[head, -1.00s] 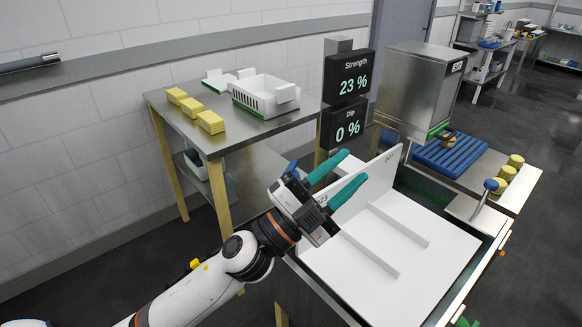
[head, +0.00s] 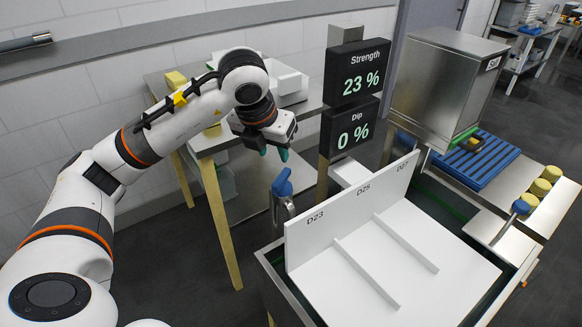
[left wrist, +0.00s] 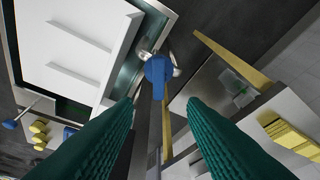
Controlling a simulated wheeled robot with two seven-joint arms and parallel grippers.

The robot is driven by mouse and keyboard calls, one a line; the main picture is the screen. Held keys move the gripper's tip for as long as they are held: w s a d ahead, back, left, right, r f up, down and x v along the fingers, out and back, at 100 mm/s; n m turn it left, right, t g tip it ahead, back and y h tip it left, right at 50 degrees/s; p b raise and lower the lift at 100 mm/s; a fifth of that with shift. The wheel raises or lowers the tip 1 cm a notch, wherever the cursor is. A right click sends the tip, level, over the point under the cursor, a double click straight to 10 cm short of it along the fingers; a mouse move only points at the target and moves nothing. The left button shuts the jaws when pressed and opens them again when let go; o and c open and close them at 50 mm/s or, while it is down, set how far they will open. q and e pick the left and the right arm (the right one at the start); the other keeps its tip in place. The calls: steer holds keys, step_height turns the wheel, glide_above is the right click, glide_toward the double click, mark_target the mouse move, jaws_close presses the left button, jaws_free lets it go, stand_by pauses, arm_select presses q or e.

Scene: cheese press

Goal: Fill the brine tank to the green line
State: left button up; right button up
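The brine tank (head: 290,293) stands at front right, a metal box largely covered by a white board (head: 400,270) with ridges and an upright panel marked D23, D25 and D27. A blue-handled tap (head: 283,184) on a metal post rises at its back left; it also shows in the left wrist view (left wrist: 157,70). My left gripper (head: 274,152) points down just above and behind the tap, its teal fingers apart and empty. In the left wrist view the tap lies ahead, between the finger lines. The water level and green line cannot be made out. My right gripper is not in view.
A side table (head: 208,140) holds yellow blocks and white moulds.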

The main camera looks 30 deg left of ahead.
mark_target(281, 177)
arm_select(q)
steer(key=f, duration=0.4)
steer(key=shift+w+f, duration=0.15)
steer(key=shift+w, duration=0.1)
steer(key=x, duration=0.3)
steer(key=shift+w+f, duration=0.15)
steer(key=shift+w, duration=0.15)
steer(key=x, duration=0.2)
steer(key=shift+w+f+p, duration=0.1)
steer(key=shift+f+p, duration=0.25)
steer(key=shift+w+f, duration=0.1)
steer(key=shift+f, duration=0.1)
jaws_close()
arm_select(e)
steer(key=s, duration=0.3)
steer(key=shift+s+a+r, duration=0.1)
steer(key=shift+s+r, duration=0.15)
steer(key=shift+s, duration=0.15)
